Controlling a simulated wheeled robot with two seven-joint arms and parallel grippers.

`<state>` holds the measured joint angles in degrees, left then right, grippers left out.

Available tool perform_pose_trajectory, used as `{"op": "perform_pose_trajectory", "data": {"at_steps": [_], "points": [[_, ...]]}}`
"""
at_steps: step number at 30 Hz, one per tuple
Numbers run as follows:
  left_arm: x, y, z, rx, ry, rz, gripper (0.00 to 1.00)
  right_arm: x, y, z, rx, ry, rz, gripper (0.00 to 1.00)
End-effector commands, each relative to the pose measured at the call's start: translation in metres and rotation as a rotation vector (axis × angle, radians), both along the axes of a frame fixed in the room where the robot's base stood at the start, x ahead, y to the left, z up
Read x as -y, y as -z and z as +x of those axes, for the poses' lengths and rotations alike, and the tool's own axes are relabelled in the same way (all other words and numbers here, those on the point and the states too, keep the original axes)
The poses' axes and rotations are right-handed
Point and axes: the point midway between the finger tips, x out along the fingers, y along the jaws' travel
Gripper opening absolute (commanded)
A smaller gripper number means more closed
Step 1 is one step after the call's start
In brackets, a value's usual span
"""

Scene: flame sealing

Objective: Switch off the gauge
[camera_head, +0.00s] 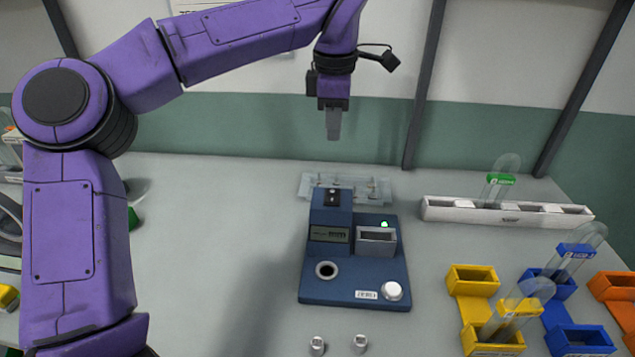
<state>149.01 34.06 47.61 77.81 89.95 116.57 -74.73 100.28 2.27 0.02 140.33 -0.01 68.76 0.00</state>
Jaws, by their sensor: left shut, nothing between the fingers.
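The gauge (333,265) is a dark blue box on the grey bench, in the middle of the view. It has a small display (329,234), a lit green lamp (384,224), a black rocker-like part (332,197) on its raised back, a round hole at front left and a white knob (392,290) at front right. My left gripper (334,138) points down, shut and empty, above and behind the gauge, apart from it. My right gripper is not in view.
A clear rack (376,186) stands behind the gauge. A long white rack (507,213) with a green-banded tube is at right. Yellow (471,280) and blue holders with tubes and an orange holder are at front right. Two small metal pieces (360,343) stand in front.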

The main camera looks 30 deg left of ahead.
Motion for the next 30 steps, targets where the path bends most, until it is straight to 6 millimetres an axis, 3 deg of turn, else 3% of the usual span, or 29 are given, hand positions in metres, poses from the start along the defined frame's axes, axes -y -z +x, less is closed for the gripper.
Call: {"op": "perform_pose_trajectory", "data": {"at_steps": [11, 24, 30], "points": [[-0.002, 0.009, -0.001, -0.005, 0.003, 0.003, 0.0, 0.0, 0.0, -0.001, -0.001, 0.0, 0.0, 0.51], [-0.006, 0.098, 0.008, -0.006, 0.003, 0.002, 0.0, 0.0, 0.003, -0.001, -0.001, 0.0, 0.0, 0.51], [-0.008, 0.129, 0.012, -0.005, 0.001, 0.001, 0.0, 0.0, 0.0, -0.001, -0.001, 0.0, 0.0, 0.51]]}}
